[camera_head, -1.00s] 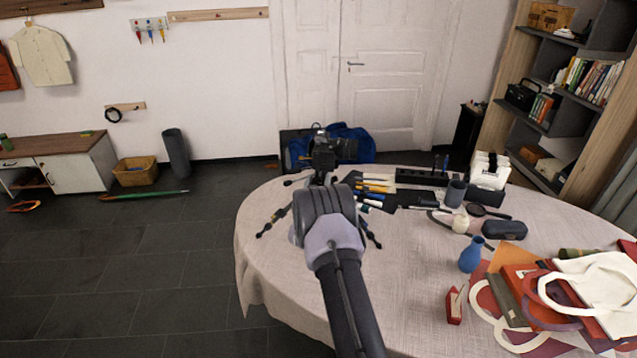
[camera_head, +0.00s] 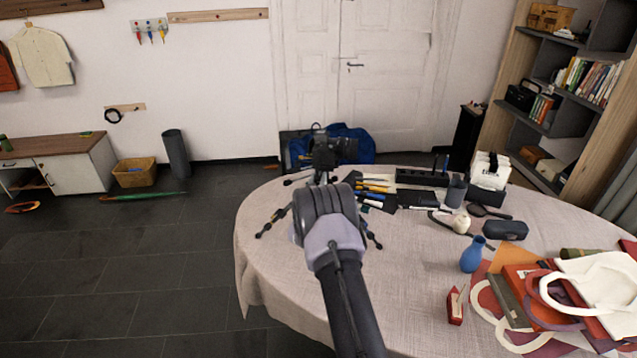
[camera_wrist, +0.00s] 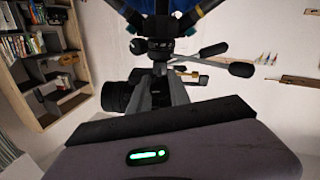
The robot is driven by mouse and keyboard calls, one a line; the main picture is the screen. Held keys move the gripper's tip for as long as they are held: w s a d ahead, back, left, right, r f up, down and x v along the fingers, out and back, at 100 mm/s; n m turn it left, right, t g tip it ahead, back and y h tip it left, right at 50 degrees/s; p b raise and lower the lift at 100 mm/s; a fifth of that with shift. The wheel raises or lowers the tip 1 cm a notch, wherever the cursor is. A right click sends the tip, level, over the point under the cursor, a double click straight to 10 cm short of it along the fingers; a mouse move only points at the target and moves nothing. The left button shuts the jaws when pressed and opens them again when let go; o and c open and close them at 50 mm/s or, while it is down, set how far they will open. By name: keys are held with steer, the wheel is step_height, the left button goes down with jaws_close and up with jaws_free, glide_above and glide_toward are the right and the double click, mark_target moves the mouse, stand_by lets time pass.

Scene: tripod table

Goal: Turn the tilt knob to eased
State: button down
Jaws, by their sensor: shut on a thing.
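A black camera (camera_head: 338,150) on a small tripod (camera_head: 270,222) stands at the far left part of the table. My wrist and arm cover much of the tripod in the head view. In the wrist view the camera (camera_wrist: 118,97) shows beyond my gripper, with the dark tripod head (camera_wrist: 165,48) above it and a black lever handle (camera_wrist: 240,69) to the right. My gripper (camera_wrist: 166,76) is shut at the tripod head. The tilt knob is hidden between the fingers, so its angle cannot be read.
Pens, a black organizer (camera_head: 422,178) and a dark cup (camera_head: 455,190) are right of the tripod. The tablecloth (camera_head: 405,260) in front is clear.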

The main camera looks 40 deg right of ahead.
steer(key=n+b, duration=0.2)
steer(key=shift+f+n, duration=0.2)
steer(key=shift+n, duration=0.1)
steer(key=n+b, duration=0.2)
steer(key=n, duration=0.3)
steer(key=shift+r+b, duration=0.1)
steer(key=shift+b, duration=0.2)
steer(key=n, duration=0.4)
steer(key=shift+r+n+b, duration=0.1)
steer(key=shift+n+b, duration=0.3)
steer(key=shift+n, duration=2.3)
steer(key=c, duration=1.2)
jaws_free()
